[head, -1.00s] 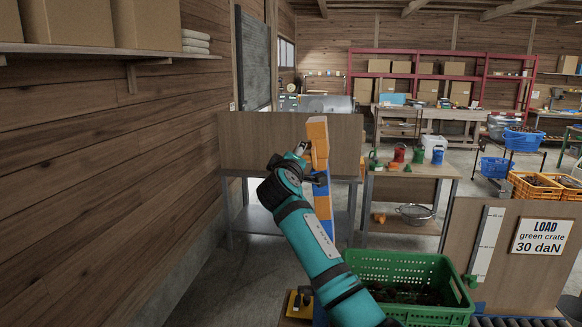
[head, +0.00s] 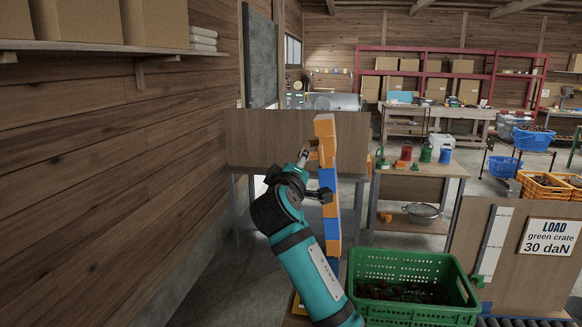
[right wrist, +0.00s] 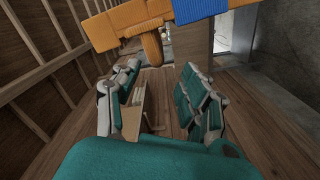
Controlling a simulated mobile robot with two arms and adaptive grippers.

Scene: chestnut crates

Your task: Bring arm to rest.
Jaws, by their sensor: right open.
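My teal right arm rises from the bottom centre of the head view. Its gripper (head: 316,174) is beside an upright post (head: 329,176) with orange and blue bands. In the right wrist view the gripper (right wrist: 162,92) has its two fingers well apart and no object held between them. The post crosses the top of that view as an orange and blue bar (right wrist: 120,25), with a short orange peg (right wrist: 151,48) above the gap between the fingers. I cannot tell whether the gripper touches the post. My left gripper is not in view.
A green crate (head: 446,268) with dark contents stands right of the arm. A board with a load sign (head: 549,237) is at right. A plank wall (head: 120,130) closes the left side. A table with cans (head: 440,170) stands behind the post.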

